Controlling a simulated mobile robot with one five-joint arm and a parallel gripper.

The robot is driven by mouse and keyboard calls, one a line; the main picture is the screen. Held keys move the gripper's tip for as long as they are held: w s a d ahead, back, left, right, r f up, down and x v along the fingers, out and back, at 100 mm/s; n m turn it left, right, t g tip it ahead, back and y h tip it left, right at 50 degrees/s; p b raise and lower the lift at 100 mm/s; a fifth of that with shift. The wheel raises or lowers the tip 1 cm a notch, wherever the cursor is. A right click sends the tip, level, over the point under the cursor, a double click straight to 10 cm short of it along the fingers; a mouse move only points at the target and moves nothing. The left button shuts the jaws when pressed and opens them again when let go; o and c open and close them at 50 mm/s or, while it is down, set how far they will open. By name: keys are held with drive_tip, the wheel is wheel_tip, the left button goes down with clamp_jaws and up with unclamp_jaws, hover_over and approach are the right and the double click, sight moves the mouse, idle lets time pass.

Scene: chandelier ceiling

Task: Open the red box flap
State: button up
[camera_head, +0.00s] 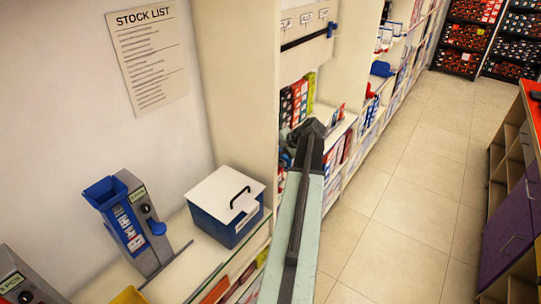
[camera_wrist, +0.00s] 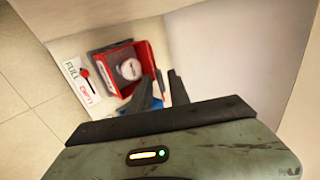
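The red box (camera_wrist: 148,62) is in the upper left-middle of the wrist view, seen at a tilt. A pale round thing (camera_wrist: 130,69) shows within its red edges. A blue part (camera_wrist: 141,98) lies at the box's lower edge, partly hidden behind my gripper body. The gap between the fingers is hard to read. In the head view my gripper (camera_head: 309,128) is at the shelf opening; I cannot make out the red box there.
A FULL/EMPTY label with a red slider (camera_wrist: 84,73) is left of the box. Pale shelf walls (camera_wrist: 235,50) stand close on the right. In the head view, a blue box with a white lid (camera_head: 228,203) and a grey-blue dispenser (camera_head: 130,222) are at left. The tiled aisle (camera_head: 400,190) is clear.

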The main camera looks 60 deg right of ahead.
drive_tip(key=shift+w+a, duration=0.1)
drive_tip(key=shift+a, duration=0.05)
drive_tip(key=shift+r, duration=0.1)
drive_tip(key=p+v, duration=0.5)
drive_tip(key=v, duration=0.2)
drive_tip(key=shift+s+r+p, duration=0.2)
drive_tip(key=shift+s+p, duration=0.05)
drive_tip(key=shift+p, duration=0.1)
